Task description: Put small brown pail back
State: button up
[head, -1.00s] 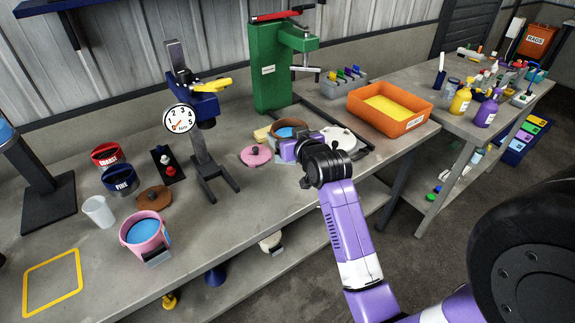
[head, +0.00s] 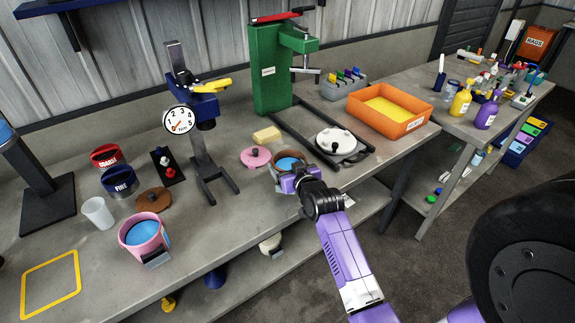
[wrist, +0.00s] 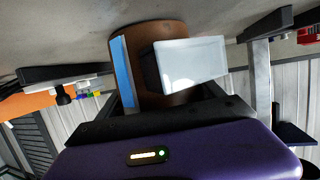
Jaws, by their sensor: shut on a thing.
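The small brown pail (head: 289,162) has blue contents and a light block on its front side. My gripper (head: 287,182) is shut on it at the near edge of the workbench. In the wrist view the pail (wrist: 165,38) appears tilted by the camera, with its pale block (wrist: 188,62) towards me. My fingers partly hide the pail, and I cannot tell whether it touches the bench. A brown lid (head: 154,199) lies further left on the bench.
A pink pail (head: 146,236) stands at the front left, near a yellow square outline (head: 50,285). A pink lid (head: 255,157) lies just left of the brown pail. A gauge stand (head: 200,150), green press (head: 272,75) and white lid (head: 336,140) on dark rails stand behind.

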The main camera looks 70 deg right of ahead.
jog(key=o, duration=2)
jog(key=shift+f, duration=0.1)
jog(key=v, duration=1.2)
jog(key=s+a+f+n+t+y, duration=0.1)
jog(key=s+a+n+y, duration=0.1)
jog(key=a, duration=0.8)
jog(key=s+a+f+n+t+y, duration=0.1)
jog(key=a+n+t+y, duration=0.1)
jog(key=a, duration=0.8)
jog(key=s+a+r+n+y, duration=0.1)
jog(key=s+a+r+y, duration=0.1)
jog(key=s+a, duration=0.2)
jog(key=s+a+r+n+t+y, duration=0.1)
jog(key=s+a+r+n+y, duration=0.1)
jog(key=s+a, duration=0.2)
jog(key=s+a+r+n+y, duration=0.2)
jog(key=s+a, duration=0.2)
jog(key=a, duration=0.3)
jog(key=shift+s+r, duration=0.1)
jog(key=shift+r, duration=0.15)
